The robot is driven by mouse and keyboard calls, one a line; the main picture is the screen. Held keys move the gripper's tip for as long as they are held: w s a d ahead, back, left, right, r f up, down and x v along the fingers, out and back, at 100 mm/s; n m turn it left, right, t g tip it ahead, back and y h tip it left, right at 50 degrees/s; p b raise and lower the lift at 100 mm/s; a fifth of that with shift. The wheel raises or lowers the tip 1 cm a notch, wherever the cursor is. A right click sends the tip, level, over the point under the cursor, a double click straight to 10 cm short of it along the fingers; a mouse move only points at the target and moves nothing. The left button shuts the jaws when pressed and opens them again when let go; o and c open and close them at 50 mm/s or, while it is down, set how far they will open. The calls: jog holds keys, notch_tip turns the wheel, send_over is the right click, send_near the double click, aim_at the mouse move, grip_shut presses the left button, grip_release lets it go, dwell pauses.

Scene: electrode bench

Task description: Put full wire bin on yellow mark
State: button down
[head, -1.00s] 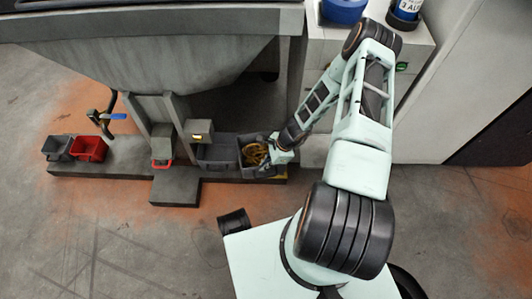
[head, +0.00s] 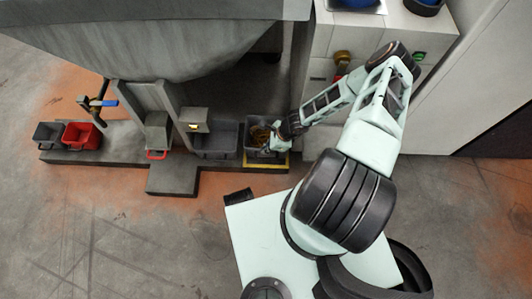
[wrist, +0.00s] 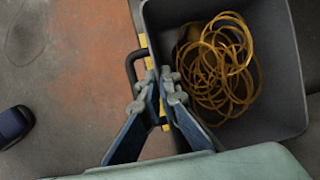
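The full wire bin (head: 251,140) is a dark grey bin with yellow-orange wire coils in it. It stands on the low ledge, within the yellow mark (head: 266,166), whose front strip shows before it. My gripper (head: 277,143) is at the bin's right part in the head view. In the wrist view, the wire coils (wrist: 222,68) lie inside the bin, and a black handle (wrist: 130,66) sticks out from its side. My fingertips (wrist: 159,82) are close together at that side, by the handle. A small gap shows between them; whether they grip rim or handle is unclear.
An empty grey bin (head: 217,141) stands just left of the full bin. Farther left on the ledge are a red bin (head: 82,135) and a small dark grey bin (head: 47,134). A white cabinet (head: 322,75) rises behind my arm. The floor in front is mostly clear.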

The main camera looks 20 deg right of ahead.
jog(key=shift+f+b, duration=0.75)
jog(key=shift+f, duration=1.4)
jog(key=c, duration=2.2)
grip_release()
jog(key=shift+o, duration=0.2)
jog(key=p+v, duration=0.4)
jog(key=v, duration=0.8)
